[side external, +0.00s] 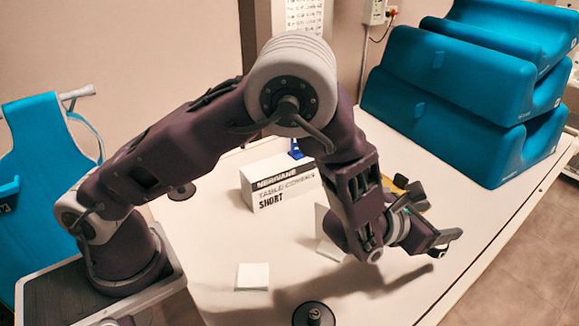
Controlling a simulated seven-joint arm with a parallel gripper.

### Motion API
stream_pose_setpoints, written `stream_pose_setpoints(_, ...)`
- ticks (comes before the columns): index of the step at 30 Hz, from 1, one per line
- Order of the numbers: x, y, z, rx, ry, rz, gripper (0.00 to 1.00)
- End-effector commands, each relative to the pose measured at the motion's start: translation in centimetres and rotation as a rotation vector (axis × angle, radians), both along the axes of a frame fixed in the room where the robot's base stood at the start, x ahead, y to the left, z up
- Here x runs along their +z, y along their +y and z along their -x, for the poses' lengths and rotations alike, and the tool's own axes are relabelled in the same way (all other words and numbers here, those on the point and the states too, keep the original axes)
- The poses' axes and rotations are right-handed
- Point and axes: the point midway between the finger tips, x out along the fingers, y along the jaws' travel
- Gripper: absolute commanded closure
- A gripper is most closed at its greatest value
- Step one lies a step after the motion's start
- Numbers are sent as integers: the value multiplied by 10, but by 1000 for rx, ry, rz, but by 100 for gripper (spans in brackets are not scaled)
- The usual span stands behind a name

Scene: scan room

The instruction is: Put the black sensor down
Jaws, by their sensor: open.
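My gripper (446,243) is open over the right part of the white table (215,290), with nothing visible between its fingers. A round black disc with an upright knob (314,314) sits at the bottom edge of the picture, partly cut off, to the left of and nearer than my gripper. Another dark disc (182,191) lies flat on the table at the left, near my arm. I cannot tell for sure which is the black sensor. A yellow and black object (408,188) shows behind my wrist, partly hidden.
A white box of table covers (280,184) stands mid-table, with a small blue item (295,149) behind it. A white pad (252,277) lies at the front, and another white piece (330,250) is partly hidden by my wrist. Large blue foam supports (450,90) are stacked at the back right.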

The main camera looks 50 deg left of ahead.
Motion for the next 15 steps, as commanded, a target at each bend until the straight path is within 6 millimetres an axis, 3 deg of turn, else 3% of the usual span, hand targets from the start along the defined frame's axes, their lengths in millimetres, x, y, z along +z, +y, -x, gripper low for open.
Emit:
stream_pose_setpoints(2, 15, 18, -4, 67, -9, 35, 34)
stream_pose_setpoints(4, 48, 62, -6, 238, -30, 130, 34)
stream_pose_setpoints(5, 66, 91, -4, 345, -40, 191, 34)
stream_pose_setpoints(7, 108, 170, 20, 650, -66, 381, 34)
stream_pose_setpoints(8, 123, 203, 39, 793, -75, 478, 34)
stream_pose_setpoints(9, 138, 244, 72, 987, -85, 618, 34)
stream_pose_setpoints(11, 151, 290, 133, 1283, -94, 863, 34)
stream_pose_setpoints(13, 154, 310, 206, 1590, -86, 1172, 34)
stream_pose_setpoints(15, 151, 301, 268, 1838, -52, 1494, 34)
